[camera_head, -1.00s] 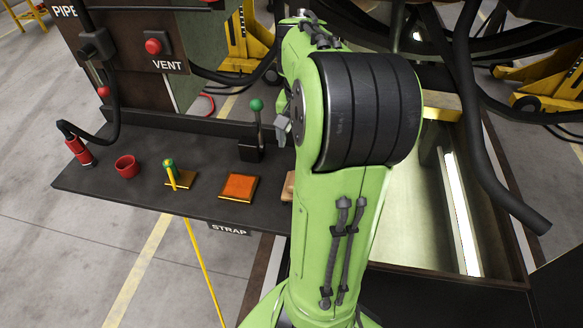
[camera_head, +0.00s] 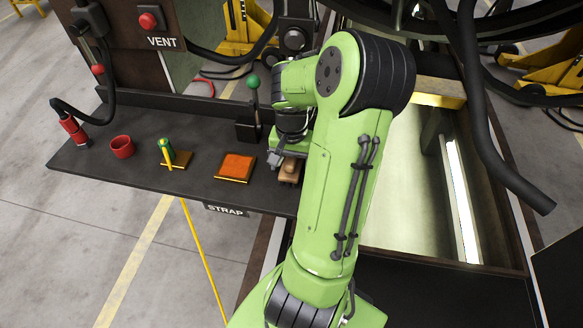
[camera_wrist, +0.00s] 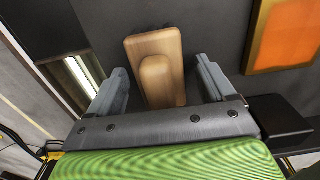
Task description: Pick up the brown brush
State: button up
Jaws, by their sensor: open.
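The brown brush (camera_head: 290,170) lies at the right end of the dark shelf, partly hidden by my arm in the head view. In the wrist view the brush (camera_wrist: 158,62) shows as a wooden block with a smaller rounded wooden grip on top. My gripper (camera_wrist: 166,88) is open, with one grey finger on each side of the brush and gaps between them. In the head view my gripper (camera_head: 286,153) is just above and behind the brush. Whether the fingers reach down to the brush's height is hard to tell.
The dark shelf (camera_head: 205,197) also holds an orange pad (camera_head: 237,167), a green-topped item (camera_head: 166,150) on a yellow plate, a red cup (camera_head: 122,147), a red-handled nozzle (camera_head: 72,130) and a green-knobbed lever (camera_head: 253,83). The STRAP label (camera_head: 226,210) is on its front edge.

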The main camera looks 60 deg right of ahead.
jog(key=shift+a+r, duration=0.1)
jog(key=shift+c, duration=0.5)
jog(key=c, duration=1.1)
notch_tip(320, 180, up, 10)
jog(key=shift+r+p, duration=0.1)
jog(key=shift+p, duration=0.75)
